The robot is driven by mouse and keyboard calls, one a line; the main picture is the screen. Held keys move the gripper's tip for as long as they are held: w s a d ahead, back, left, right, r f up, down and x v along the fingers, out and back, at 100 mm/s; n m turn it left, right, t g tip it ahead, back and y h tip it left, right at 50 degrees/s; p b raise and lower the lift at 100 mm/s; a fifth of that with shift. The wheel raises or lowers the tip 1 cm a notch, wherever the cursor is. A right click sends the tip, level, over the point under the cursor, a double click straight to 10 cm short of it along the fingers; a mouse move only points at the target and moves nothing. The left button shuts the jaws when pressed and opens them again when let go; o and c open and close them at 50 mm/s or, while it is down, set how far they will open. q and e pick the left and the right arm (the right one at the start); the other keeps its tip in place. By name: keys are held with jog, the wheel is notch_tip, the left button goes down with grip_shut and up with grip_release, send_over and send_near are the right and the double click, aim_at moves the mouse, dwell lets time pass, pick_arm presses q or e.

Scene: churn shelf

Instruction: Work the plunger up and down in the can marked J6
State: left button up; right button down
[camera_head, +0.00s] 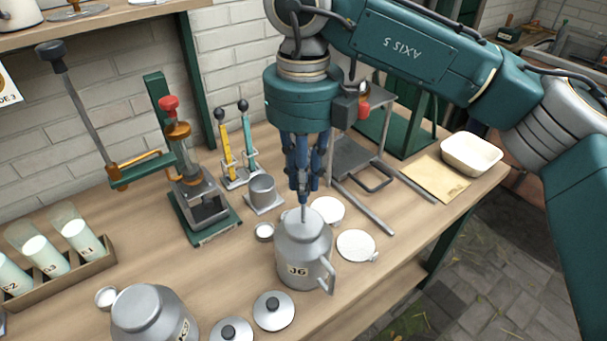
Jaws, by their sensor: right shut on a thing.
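The can marked J6 (303,252) is a grey metal can with a side handle, standing upright on the wooden bench. A thin plunger rod (304,213) rises from its top opening. My right gripper (304,196) points straight down above the can and is shut on the upper part of the plunger rod. The plunger's lower end is hidden inside the can. My left gripper does not show.
A second can (150,314) stands at front left, with metal lids (273,311) beside it. A lever press (190,180) stands behind left. White discs (356,245) lie right of the J6 can. A white tray (471,155) sits at the right end.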

jog(key=shift+f, duration=0.4)
jog(key=shift+r, duration=0.15)
notch_tip(320, 180, up, 7)
jog(key=p, duration=0.4)
jog(key=shift+p, duration=0.3)
notch_tip(320, 180, down, 7)
jog(key=b, duration=0.6)
